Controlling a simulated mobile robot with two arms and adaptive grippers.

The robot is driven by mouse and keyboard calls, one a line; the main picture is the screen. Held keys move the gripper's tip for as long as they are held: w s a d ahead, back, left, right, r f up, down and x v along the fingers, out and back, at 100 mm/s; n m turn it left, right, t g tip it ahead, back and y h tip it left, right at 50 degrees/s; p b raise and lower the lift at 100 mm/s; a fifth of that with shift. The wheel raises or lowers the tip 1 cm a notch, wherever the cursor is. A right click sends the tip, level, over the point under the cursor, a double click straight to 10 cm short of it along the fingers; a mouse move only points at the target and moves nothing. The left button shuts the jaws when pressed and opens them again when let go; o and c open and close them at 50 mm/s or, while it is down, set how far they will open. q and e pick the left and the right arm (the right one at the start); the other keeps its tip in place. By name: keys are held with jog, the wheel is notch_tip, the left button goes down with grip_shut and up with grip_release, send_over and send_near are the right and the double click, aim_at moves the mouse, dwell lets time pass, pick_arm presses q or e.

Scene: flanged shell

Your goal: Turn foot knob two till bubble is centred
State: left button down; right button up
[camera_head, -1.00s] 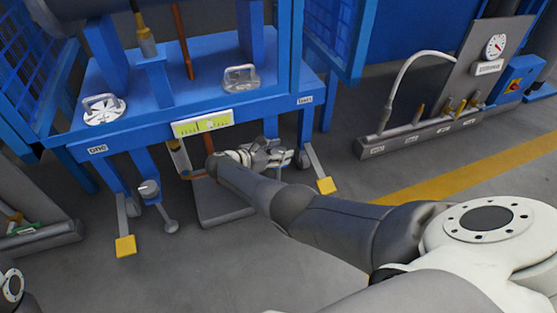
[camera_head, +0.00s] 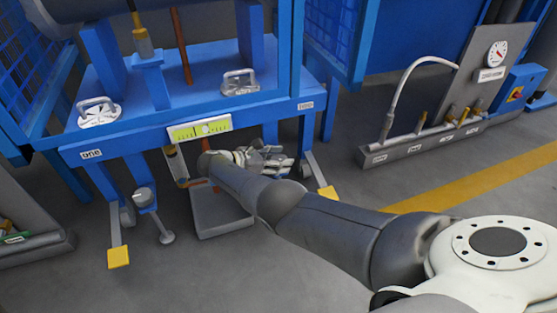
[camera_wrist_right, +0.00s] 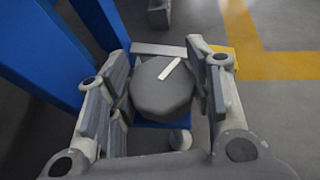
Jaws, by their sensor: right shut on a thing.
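The blue frame (camera_head: 240,108) carries a yellow-green level (camera_head: 200,129) on its front edge. A small pale bubble shows near the level's middle; I cannot tell whether it is exactly centred. The label "two" (camera_head: 305,105) is at the frame's right end. My right gripper (camera_head: 272,160) is under that end, in front of the foot there. In the right wrist view my right gripper (camera_wrist_right: 160,62) has its fingers on both sides of a round grey knob (camera_wrist_right: 160,98) with a white stripe, shut on it. In the head view the arm and gripper hide this knob. My left gripper is out of view.
Foot knob one (camera_head: 143,195) hangs under the label "one" (camera_head: 91,154). Yellow foot pads (camera_head: 118,257) stick out near the floor. A grey tray (camera_head: 220,213) lies beneath the frame. A manifold with a gauge (camera_head: 497,53) stands right. Floor in front is clear.

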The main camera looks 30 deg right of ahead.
jog(key=o, duration=1)
jog(key=shift+d, duration=0.1)
jog(key=v, duration=0.7)
jog(key=shift+a+r, duration=0.1)
jog(key=shift+a, duration=0.2)
